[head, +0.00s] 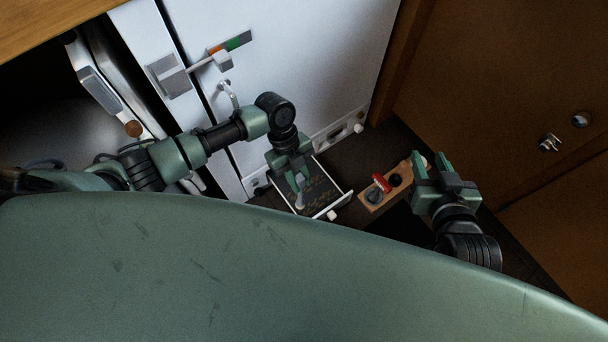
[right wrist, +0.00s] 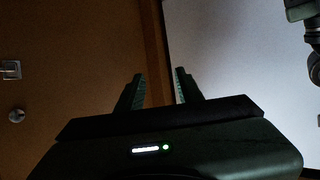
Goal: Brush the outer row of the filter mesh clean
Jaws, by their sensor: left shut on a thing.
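The dark filter mesh (head: 318,186) lies in a pulled-out white drawer frame (head: 341,203) at the foot of the white cabinet. Yellowish-brown specks show on the mesh. My left gripper (head: 299,186) points down over the mesh and is shut on a small pale grey thing (head: 300,202), probably the brush. Whether its tip touches the mesh cannot be told. The gripper and arm hide part of the mesh. My right gripper (head: 433,168) is open and empty, to the right of the drawer; its spread fingers also show in the right wrist view (right wrist: 160,82).
A wooden tray (head: 369,205) with a red item (head: 381,182) and dark round items stands between the drawer and my right gripper. The white cabinet door (head: 300,60) has a latch (head: 222,57). Brown doors (head: 500,80) stand at right. Dark floor lies behind the tray.

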